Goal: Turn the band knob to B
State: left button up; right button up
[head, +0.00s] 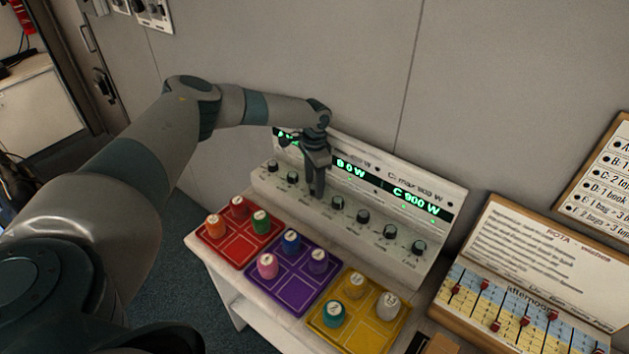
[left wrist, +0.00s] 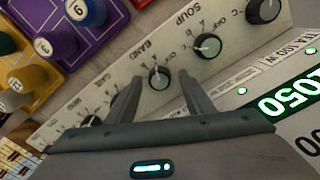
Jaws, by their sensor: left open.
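The control panel (head: 300,200) carries a row of black knobs under green displays. In the left wrist view, the knob beside the BAND lettering (left wrist: 158,77) is black with a pale face. My left gripper (head: 318,192) comes down in front of the panel. In the left wrist view its open fingers (left wrist: 160,80) stand either side of that knob, with space on both sides. I cannot make out where its pointer aims. In the head view the gripper hides the knob. My right gripper is not in view.
More knobs flank it, one beside the SOUP lettering (left wrist: 207,45). Red (head: 214,252), purple (head: 290,291) and yellow (head: 360,337) trays with colored pegs lie before the panel. A slider board (head: 540,250) stands at right. The wall (head: 300,60) rises behind.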

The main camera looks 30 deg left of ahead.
pick_arm(q)
jog(key=shift+f, duration=0.3)
jog(key=shift+c, duration=0.3)
jog(key=c, duration=1)
jog(key=shift+n+p, duration=0.4)
jog(key=shift+n, duration=0.4)
jog(key=shift+r+n+p, duration=0.2)
jog(key=shift+n+p, duration=0.9)
jog(key=shift+n, duration=0.8)
jog(key=shift+n+p, duration=0.3)
jog(key=shift+n, duration=0.9)
